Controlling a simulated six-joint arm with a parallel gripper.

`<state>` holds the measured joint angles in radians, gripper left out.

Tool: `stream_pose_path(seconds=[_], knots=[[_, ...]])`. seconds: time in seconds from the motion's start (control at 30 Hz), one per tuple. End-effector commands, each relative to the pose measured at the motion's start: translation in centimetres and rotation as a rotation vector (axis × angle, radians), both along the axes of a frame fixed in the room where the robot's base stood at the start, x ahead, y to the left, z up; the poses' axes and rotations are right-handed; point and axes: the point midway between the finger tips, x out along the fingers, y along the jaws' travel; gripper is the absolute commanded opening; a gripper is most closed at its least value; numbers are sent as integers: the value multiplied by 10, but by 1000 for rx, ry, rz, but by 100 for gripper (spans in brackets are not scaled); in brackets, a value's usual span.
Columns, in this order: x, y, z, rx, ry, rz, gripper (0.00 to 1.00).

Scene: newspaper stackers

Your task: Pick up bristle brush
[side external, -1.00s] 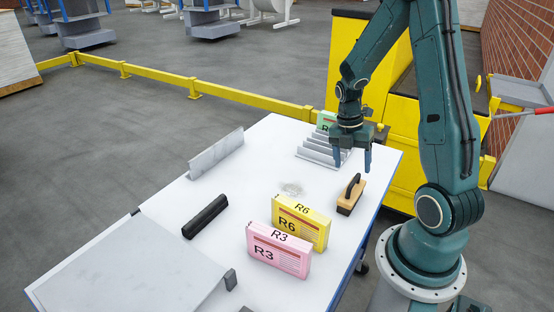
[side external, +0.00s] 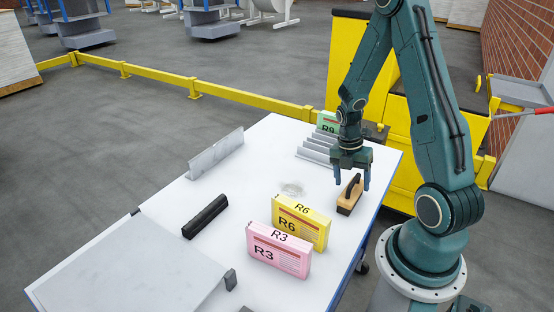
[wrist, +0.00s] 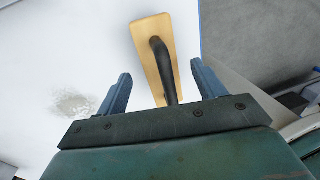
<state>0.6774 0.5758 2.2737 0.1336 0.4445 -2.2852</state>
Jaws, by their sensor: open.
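The bristle brush (side external: 350,196) lies on the white table near its right edge. It has a pale wooden block and a black handle on top. My gripper (side external: 352,182) is open and empty, just above the brush in the side view. In the wrist view the brush (wrist: 151,45) lies ahead of the open fingers (wrist: 160,85), with its dark handle reaching back between them. The brush's near end is hidden behind my gripper's palm. I see no contact between fingers and brush.
A yellow R6 box (side external: 300,224) and a pink R3 box (side external: 278,250) stand in front of the brush. A ridged grey rack (side external: 316,150) with a green box (side external: 327,122) is behind. A black bar (side external: 205,216) and a grey angled plate (side external: 216,153) lie left. Mid-table is mostly clear.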

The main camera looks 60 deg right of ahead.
Motion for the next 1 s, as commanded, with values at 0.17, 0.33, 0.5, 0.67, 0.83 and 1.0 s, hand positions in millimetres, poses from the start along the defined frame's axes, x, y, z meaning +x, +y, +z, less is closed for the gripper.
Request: stream_pose_path(seconds=[0.17,0.33,0.5,0.67,0.83,1.0], knots=[[-3,0,-15,2,1,-1,69],[-4,0,-19,1,0,-2,69],[-4,0,-19,1,0,-2,69],[-4,0,-19,1,0,-2,69],[-4,0,-19,1,-1,-2,59],[-4,0,-19,0,-1,-2,26]])
